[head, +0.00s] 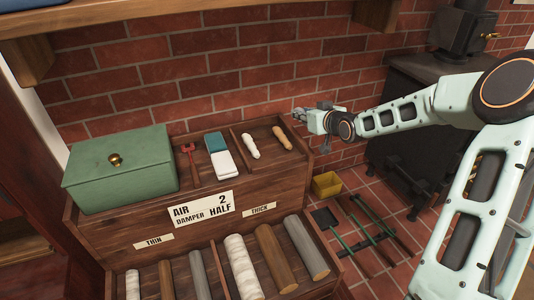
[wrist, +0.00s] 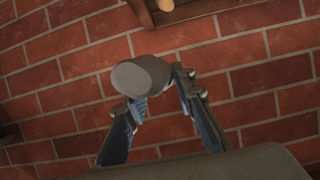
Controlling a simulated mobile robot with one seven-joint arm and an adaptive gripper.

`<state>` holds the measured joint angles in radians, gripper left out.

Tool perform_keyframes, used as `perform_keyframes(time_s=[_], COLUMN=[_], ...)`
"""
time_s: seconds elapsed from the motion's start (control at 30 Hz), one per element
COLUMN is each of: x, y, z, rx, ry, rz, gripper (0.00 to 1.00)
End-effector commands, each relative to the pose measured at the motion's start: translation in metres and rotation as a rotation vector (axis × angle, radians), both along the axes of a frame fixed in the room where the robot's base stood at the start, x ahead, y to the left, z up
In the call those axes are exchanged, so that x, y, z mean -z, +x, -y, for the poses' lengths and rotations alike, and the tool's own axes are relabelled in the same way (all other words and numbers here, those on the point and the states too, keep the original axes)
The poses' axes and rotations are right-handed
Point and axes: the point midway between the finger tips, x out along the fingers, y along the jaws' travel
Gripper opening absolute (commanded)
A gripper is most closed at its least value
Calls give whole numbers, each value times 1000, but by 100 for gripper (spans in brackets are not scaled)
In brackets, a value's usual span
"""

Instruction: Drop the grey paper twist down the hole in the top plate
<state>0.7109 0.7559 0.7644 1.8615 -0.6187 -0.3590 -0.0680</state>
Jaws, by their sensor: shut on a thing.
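My gripper (head: 304,115) is up in front of the brick wall, beyond the right end of the wooden rack. In the wrist view my gripper (wrist: 160,88) is shut on a grey, rounded piece, the grey paper twist (wrist: 138,76), whose blunt end faces the camera. In the head view the twist is too small to make out clearly at the fingers. The dark stove (head: 425,72) stands at the right, well apart from my gripper. Its flat top is partly behind my arm, and I cannot make out a hole in it.
The rack (head: 120,230) holds a green box (head: 120,168), a white twist (head: 250,146), a tan twist (head: 281,138) and several rolls below. A card (head: 203,209) reads "AIR 2, DAMPER HALF". A yellow bin (head: 326,185) and fire tools (head: 368,232) are on the floor.

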Motion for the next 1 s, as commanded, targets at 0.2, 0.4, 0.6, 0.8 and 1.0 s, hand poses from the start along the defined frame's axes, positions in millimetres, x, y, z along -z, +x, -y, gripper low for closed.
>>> perform_keyframes(time_s=[0.2,0.4,0.6,0.8,1.0], x=[3,4,15,31,58], y=[2,3,11,27,42], z=[1,-1,-24,-59,-94], rx=[-5,-5,-10,-9,-8], ry=[-1,-2,-2,0,0], rz=[3,2,2,1,-2], gripper=[11,11,11,11,11])
